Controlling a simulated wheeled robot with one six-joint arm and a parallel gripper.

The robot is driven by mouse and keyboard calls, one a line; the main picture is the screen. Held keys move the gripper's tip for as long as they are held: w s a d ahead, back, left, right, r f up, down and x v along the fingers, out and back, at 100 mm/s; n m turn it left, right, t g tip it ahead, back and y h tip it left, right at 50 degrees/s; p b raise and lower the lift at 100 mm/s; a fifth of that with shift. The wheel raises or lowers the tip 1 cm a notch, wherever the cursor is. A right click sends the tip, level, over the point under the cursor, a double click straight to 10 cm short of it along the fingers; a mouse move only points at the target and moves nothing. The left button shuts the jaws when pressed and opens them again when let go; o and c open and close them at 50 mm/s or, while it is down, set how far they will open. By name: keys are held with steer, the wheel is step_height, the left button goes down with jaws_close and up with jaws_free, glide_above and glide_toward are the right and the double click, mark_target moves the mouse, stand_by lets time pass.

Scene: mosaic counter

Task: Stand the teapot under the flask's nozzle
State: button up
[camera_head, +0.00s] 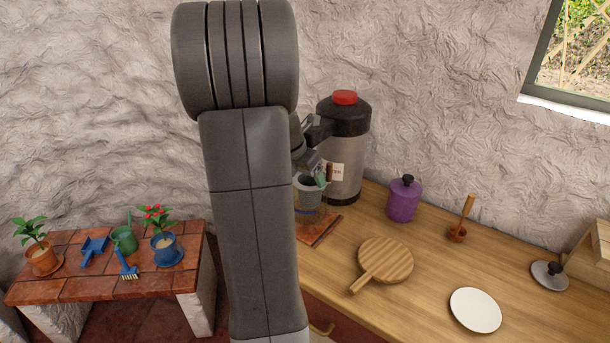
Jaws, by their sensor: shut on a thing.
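The flask (350,182) is a tall steel urn with a black top, a red cap and a white label. It stands upright at the back left of the wooden counter. The teapot (307,197) seems to be the grey-green vessel with a dark open top and a blue band, just in front and left of the flask. My gripper (322,172) is beside the flask and is shut on the teapot near its upper right side. My arm covers the teapot's left part.
A reddish tile (322,230) lies below the teapot. A tiled table (75,290) with potted plants stands left.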

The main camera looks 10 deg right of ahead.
steer(key=shift+s+f, duration=0.15)
steer(key=shift+f, duration=0.5)
steer(key=o, duration=2)
steer(key=shift+s+f, duration=0.1)
steer(key=shift+f, duration=0.1)
steer(key=shift+o, duration=0.2)
steer(key=v, duration=1.3)
steer(key=shift+w+r, duration=0.3)
steer(key=shift+r, duration=0.05)
steer(key=shift+d, duration=0.1)
